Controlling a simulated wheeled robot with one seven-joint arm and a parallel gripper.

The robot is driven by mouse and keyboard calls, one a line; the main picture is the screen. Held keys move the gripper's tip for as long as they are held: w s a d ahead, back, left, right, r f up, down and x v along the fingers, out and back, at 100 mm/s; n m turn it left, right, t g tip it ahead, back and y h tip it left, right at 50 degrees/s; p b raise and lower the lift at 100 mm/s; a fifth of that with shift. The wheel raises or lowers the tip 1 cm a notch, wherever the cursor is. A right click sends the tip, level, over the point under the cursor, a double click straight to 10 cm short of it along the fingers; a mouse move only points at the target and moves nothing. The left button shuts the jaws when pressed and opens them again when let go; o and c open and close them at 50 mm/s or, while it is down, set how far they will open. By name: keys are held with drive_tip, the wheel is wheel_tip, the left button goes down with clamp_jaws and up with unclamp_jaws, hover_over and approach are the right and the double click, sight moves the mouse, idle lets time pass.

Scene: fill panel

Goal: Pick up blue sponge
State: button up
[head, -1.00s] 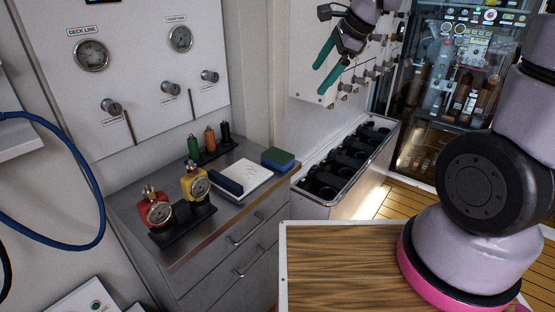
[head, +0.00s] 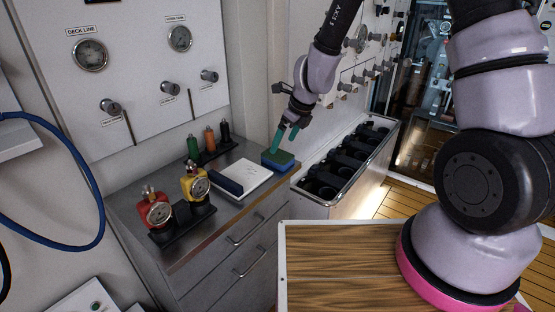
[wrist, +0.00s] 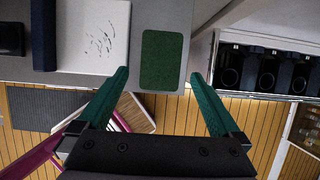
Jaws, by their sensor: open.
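The blue sponge (head: 278,161) has a green top and a blue lower side. It lies at the right corner of the grey counter in the head view. In the wrist view its green top (wrist: 162,60) shows ahead of my gripper, between the lines of the two fingers. My gripper (head: 284,140) is open, with teal fingers pointing down just above the sponge. In the wrist view the fingers (wrist: 158,88) are spread wider than the sponge, and nothing is between them. I cannot tell whether a fingertip touches the sponge.
Red (head: 156,208) and yellow (head: 195,184) gauge bottles stand further left.

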sight(279, 155)
drive_tip(key=shift+x, duration=3.1)
drive_tip(key=shift+f, duration=0.35)
drive_tip(key=c, duration=1.3)
drive_tip(key=shift+r, duration=0.15)
wheel_tip(279, 155, up, 6)
drive_tip(key=shift+f, duration=0.2)
drive_tip(key=shift+r, duration=2.35)
